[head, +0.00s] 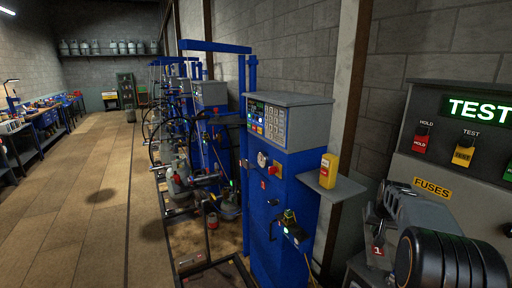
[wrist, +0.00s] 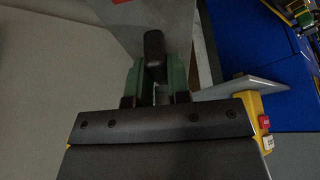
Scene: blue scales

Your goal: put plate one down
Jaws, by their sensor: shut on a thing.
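My gripper (wrist: 156,80) has green fingers closed on an upright black grip (wrist: 153,45) in the wrist view. A flat grey surface (wrist: 125,18) shows just behind the grip; I take it to be plate one, but its edges are partly cut off. In the head view a red tag marked 1 (head: 377,250) shows at the lower right, beside my arm. My arm covers much of that area, so the held thing is largely hidden there. I cannot tell whether it touches anything below.
A blue scale column (head: 280,215) with a grey keypad head (head: 290,120) stands left of my arm. A grey shelf (head: 345,188) with a yellow button box (head: 329,171) juts out beside it. A grey panel (head: 420,155) with a lit TEST sign is at right. Open floor (head: 70,200) lies left.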

